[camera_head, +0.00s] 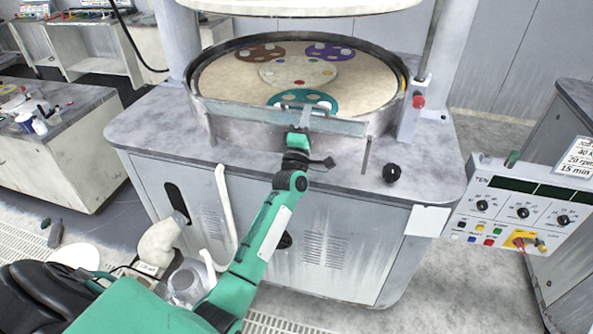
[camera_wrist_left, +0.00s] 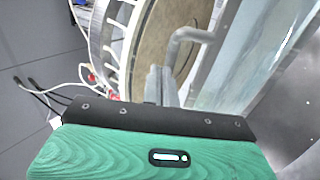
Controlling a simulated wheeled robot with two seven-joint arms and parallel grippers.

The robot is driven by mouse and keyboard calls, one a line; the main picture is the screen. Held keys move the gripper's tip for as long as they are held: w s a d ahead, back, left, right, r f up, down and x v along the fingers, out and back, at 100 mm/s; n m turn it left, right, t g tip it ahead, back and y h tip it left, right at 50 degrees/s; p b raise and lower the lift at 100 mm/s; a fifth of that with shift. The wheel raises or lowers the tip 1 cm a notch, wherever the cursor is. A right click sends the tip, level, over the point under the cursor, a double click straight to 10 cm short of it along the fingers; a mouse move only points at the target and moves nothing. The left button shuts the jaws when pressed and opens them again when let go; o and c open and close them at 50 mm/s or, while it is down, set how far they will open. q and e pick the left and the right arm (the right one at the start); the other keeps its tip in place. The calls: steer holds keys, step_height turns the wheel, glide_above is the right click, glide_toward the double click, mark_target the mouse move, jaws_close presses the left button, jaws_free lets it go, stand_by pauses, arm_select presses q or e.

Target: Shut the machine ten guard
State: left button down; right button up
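The machine labelled TEN has a round basin (camera_head: 203,118) with a pale platen (camera_head: 225,80) inside. Its guard (camera_head: 345,127) is a clear, pale panel across the basin's front, with a grey bar handle; the platen stays uncovered from above. In the left wrist view, the guard's clear panel (camera_wrist_left: 262,45) is at the right and the bent handle (camera_wrist_left: 190,37) is beside it. My left gripper (camera_head: 299,130) is at the guard's handle, and its fingers (camera_wrist_left: 161,82) lie close together by the handle's near end. I cannot tell whether they grip it. My right gripper is out of view.
A control panel (camera_head: 522,205) with knobs and buttons stands at the right. A black knob (camera_head: 391,173) and a red button (camera_head: 418,101) are on the machine's top. Brown, purple and teal carriers lie on the platen. A cluttered bench (camera_head: 60,150) is at the left.

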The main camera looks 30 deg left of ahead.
arm_select(q)
steer(key=b+x, duration=0.1)
steer(key=x, duration=0.2)
steer(key=b+x, duration=0.2)
steer(key=x, duration=0.1)
steer(key=shift+w, duration=0.5)
steer(key=shift+w+a+r+b, duration=0.15)
steer(key=shift+w+b, duration=0.25)
steer(key=shift+w, duration=0.1)
steer(key=shift+w+a+r+b, duration=0.1)
steer(key=shift+w+r+b, duration=0.05)
steer(key=shift+w+b, duration=0.35)
